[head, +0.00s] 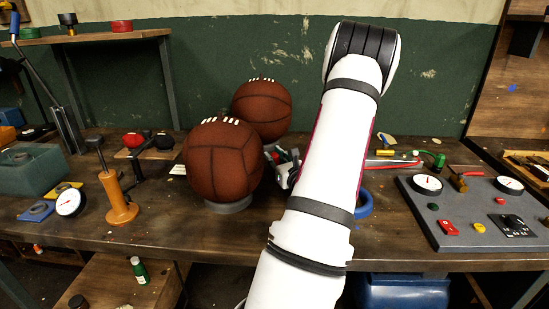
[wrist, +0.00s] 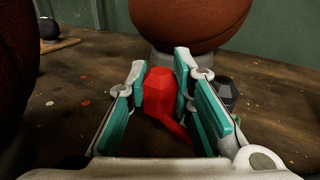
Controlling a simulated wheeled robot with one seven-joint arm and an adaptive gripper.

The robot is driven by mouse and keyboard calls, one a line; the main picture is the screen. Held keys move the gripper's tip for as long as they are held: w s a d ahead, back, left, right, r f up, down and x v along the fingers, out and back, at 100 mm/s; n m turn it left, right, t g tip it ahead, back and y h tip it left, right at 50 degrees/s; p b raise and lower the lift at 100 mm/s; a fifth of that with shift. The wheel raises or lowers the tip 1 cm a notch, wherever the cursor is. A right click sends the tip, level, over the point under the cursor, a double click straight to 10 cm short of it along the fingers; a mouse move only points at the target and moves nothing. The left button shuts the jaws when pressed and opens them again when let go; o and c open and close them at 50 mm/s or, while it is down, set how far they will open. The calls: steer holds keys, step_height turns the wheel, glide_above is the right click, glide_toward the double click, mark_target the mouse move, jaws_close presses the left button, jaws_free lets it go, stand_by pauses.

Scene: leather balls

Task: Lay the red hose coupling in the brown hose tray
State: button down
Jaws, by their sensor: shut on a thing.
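In the wrist view a red faceted piece, which looks like the red hose coupling (wrist: 158,92), sits between the fingers of my gripper (wrist: 160,78). The fingers are closed on its sides, and a red tail runs down from it to the right. In the head view my gripper (head: 282,163) is partly hidden behind my arm, just right of the front leather ball. I cannot pick out the brown hose tray for certain. A low brown board (head: 124,154) with red and black pieces lies at the left of the bench.
A front leather ball (head: 222,165) on a grey ring and a rear ball (head: 262,108) stand close to my gripper. A dark grey faceted piece (wrist: 228,92) is beside the right finger. An orange-handled tool (head: 118,200) stands left; a grey gauge panel (head: 462,205) lies right.

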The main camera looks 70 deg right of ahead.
steer(key=shift+f, duration=0.15)
steer(key=c, duration=1.7)
jaws_free()
